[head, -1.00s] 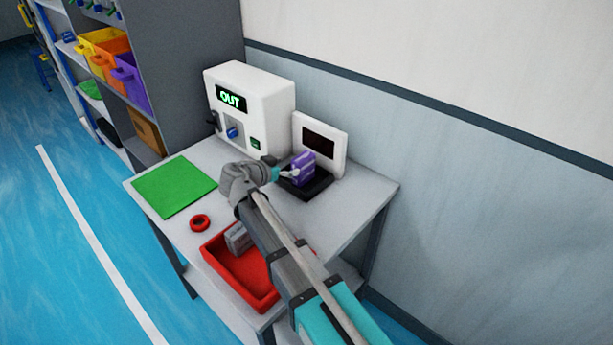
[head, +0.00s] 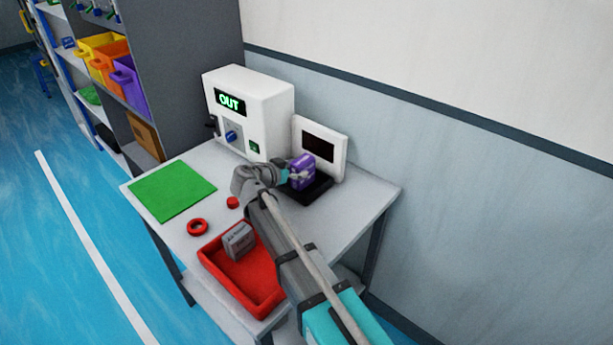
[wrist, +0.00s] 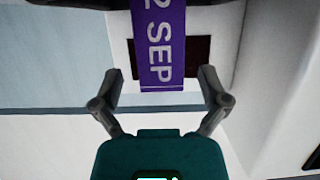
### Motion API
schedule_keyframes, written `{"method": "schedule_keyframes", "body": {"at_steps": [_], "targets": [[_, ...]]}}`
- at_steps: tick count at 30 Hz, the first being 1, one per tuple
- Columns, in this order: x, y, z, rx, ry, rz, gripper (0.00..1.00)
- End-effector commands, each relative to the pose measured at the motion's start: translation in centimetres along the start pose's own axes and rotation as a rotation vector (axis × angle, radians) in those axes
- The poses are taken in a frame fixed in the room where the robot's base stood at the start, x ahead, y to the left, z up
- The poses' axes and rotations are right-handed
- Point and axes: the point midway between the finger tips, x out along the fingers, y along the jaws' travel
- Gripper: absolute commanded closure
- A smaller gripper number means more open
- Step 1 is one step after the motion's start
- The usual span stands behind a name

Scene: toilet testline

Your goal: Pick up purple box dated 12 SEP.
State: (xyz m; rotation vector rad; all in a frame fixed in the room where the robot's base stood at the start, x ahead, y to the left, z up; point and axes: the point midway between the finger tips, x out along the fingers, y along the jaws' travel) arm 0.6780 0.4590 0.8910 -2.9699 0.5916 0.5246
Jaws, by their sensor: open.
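The purple box (head: 302,172) stands on the black plate (head: 311,190) in front of a white panel with a dark screen. In the wrist view the purple box (wrist: 160,45) shows white lettering, a "2" cut by the top edge and "SEP". My gripper (head: 286,175) is beside the box on its left in the head view. In the wrist view my gripper (wrist: 158,82) has its fingers apart, one on each side of the box's lower end, with gaps between them and the box. The far part of the box is cut off by the wrist frame.
A white machine reading "OUT" (head: 250,112) stands behind my gripper, and the screen panel (head: 333,160) behind the box. A red tray (head: 275,305) holds a grey box (head: 239,241). A green mat (head: 172,191), a red ring (head: 198,227) and a small red piece (head: 233,202) lie on the table.

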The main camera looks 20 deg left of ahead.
Motion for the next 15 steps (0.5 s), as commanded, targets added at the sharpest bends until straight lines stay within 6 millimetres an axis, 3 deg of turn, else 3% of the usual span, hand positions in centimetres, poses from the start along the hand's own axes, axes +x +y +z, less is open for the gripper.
{"method": "schedule_keyframes", "body": {"at_steps": [6, 15], "targets": [[2.9, -0.1, 0.2, 0.000, 0.000, 0.001, 0.06], [3.6, -0.1, 0.0, -0.001, 0.000, -0.002, 0.06]]}}
